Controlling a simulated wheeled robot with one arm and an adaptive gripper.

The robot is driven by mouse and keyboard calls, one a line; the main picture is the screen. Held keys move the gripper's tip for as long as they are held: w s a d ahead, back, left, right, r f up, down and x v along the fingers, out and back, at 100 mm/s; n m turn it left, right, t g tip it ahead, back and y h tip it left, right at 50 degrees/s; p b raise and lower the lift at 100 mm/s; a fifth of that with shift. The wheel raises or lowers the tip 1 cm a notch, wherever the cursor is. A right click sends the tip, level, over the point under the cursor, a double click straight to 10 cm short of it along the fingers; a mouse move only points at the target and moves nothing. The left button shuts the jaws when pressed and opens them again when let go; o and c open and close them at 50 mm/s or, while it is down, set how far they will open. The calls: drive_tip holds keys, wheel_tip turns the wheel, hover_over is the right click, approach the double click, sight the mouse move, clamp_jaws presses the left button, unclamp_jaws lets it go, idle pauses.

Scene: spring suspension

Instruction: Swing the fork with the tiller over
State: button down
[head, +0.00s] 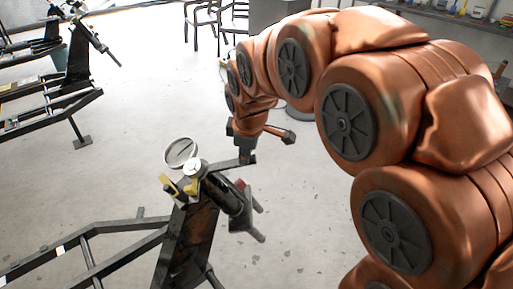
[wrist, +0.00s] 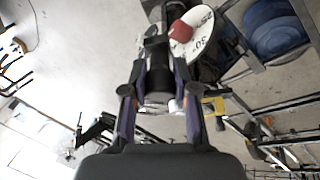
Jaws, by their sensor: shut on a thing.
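The fork assembly (head: 229,200) is a dark tube on a black frame post, with a round gauge (head: 181,152) and yellow parts (head: 173,187) on top. The tiller (head: 228,164) is a dark flat bar reaching right from it to my gripper (head: 247,146). In the wrist view, my gripper (wrist: 158,112) has its two fingers either side of the tiller's dark end (wrist: 158,80), shut on it. Beyond it shows a white angle disc (wrist: 203,38) with degree marks, about 25 and 30, and a red piece (wrist: 181,31) over it. The grip's contact is partly hidden in the head view.
The black frame's rails (head: 100,262) run to the lower left. A similar frame (head: 62,110) stands at the upper left. Chairs (head: 206,20) and a shelf (head: 460,18) with jars are at the back. Pale floor (head: 120,160) is clear between the frames.

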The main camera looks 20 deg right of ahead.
drive_tip(key=shift+s+a, duration=0.1)
idle(0.4)
drive_tip(key=c, duration=0.9)
unclamp_jaws()
drive_tip(key=v, duration=1.2)
drive_tip(key=shift+s, duration=0.1)
